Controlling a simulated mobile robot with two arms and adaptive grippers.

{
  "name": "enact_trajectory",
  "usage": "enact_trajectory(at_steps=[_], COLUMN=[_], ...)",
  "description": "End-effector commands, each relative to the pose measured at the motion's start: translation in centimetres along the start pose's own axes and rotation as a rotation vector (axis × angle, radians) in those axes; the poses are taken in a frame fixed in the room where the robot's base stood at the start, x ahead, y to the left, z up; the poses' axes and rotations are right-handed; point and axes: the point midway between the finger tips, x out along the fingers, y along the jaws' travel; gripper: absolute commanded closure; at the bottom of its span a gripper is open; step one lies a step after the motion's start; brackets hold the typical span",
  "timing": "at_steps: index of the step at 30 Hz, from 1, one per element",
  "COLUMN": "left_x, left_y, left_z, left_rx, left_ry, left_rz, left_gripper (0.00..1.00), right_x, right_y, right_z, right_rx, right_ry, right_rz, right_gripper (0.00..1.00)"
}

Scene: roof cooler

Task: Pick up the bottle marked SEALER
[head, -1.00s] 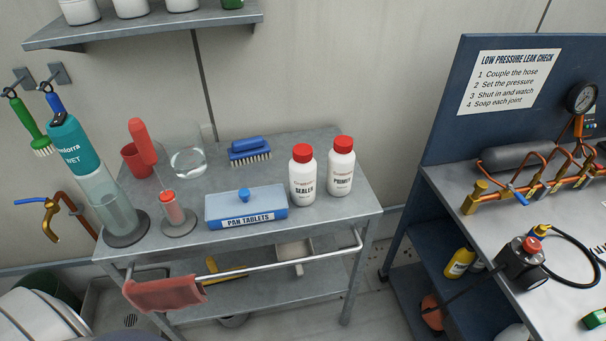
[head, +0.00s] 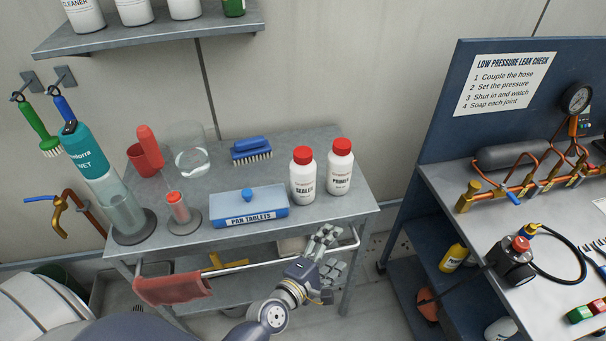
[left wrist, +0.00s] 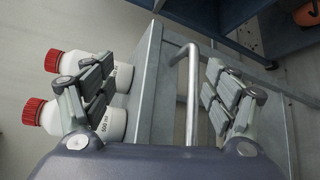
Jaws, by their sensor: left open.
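The white SEALER bottle (head: 303,180) with a red cap stands upright near the cart's right front. The similar PRIMER bottle (head: 340,170) stands just right of it. My left gripper (head: 328,252) is open and empty, at the cart's front rail, in front of and below the bottles. In the left wrist view, the gripper's (left wrist: 158,88) fingers are spread, with the rail showing between them. There the SEALER bottle (left wrist: 108,122) is the lower of two bottles at left, partly hidden by a finger; its name is not visible. My right gripper is not in view.
The grey cart (head: 345,207) has a front rail (head: 235,268) with a red cloth. A blue workbench (head: 450,185) stands to the right.

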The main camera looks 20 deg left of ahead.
Motion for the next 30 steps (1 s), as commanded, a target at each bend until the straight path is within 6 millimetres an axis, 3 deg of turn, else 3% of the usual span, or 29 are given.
enact_trajectory(at_steps=[1, 3, 6, 12, 17, 24, 30], left_x=[0.3, 0.4, 0.1, -1.1, -0.7, 2.2, 3.4], left_y=[2.8, 6.0, 9.4, 12.2, 12.8, 14.1, 14.5], left_z=[-0.4, -1.6, -3.7, -7.1, -8.2, -9.8, -10.4], left_rx=[-0.172, -0.416, -0.738, -1.166, -1.256, -1.253, -1.252], left_ry=[0.029, 0.067, 0.109, 0.159, 0.169, 0.168, 0.170], left_rz=[0.088, 0.210, 0.366, 0.573, 0.618, 0.617, 0.615], left_gripper=[0.21, 0.21, 0.21, 0.21, 0.21, 0.21, 0.21], right_x=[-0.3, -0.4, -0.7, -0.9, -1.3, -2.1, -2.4], right_y=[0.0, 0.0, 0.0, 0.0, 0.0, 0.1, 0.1], right_z=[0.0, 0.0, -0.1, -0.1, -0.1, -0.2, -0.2], right_rx=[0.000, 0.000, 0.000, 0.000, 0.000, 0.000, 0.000], right_ry=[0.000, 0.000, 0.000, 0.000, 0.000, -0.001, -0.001], right_rz=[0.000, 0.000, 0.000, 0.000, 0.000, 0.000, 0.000], right_gripper=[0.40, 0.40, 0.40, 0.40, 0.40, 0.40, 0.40])
